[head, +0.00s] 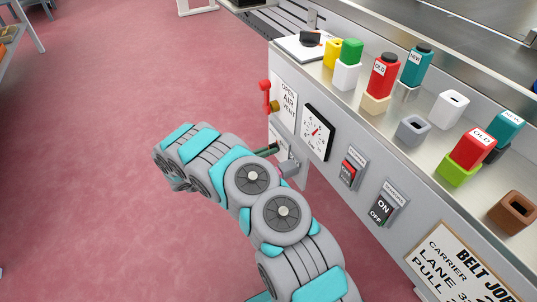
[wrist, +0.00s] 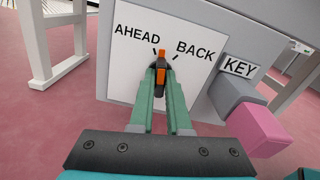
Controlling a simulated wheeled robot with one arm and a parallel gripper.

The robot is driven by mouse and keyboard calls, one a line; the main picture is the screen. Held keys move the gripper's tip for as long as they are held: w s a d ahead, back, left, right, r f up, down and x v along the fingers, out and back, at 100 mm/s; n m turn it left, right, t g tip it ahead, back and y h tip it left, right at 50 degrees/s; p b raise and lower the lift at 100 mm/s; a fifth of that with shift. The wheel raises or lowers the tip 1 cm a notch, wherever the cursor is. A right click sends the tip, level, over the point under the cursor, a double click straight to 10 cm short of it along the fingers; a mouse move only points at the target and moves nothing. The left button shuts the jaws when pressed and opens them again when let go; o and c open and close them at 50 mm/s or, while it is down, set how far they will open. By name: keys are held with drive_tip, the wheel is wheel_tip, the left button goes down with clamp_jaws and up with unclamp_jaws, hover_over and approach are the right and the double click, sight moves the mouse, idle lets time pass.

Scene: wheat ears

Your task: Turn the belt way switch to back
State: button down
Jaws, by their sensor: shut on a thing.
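The belt way switch (wrist: 161,58) is a small lever with an orange top on a white plate (wrist: 125,75) marked AHEAD at left and BACK at right. In the wrist view it stands nearly upright between the two label ticks, closer to the AHEAD tick. My gripper (wrist: 160,72) has its green fingers shut on the lever, one on each side. The lower part of the lever is partly hidden between the fingers.
A grey block marked KEY (wrist: 232,92) with a pink piece (wrist: 258,130) stands out close right of the plate. In the head view, a red-handled air vent lever (head: 265,93), a dial (head: 317,131) and an ON/OFF switch (head: 382,207) line the panel.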

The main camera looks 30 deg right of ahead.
drive_tip(key=m+b, duration=0.7)
drive_tip(key=m, duration=0.1)
drive_tip(key=shift+f, duration=0.1)
drive_tip(key=shift+b, duration=0.3)
idle(0.3)
drive_tip(key=c, duration=0.9)
unclamp_jaws()
drive_tip(key=a+p, duration=0.1)
drive_tip(key=a, duration=0.6)
drive_tip(key=shift+s+a, duration=0.15)
drive_tip(key=shift+a, duration=0.25)
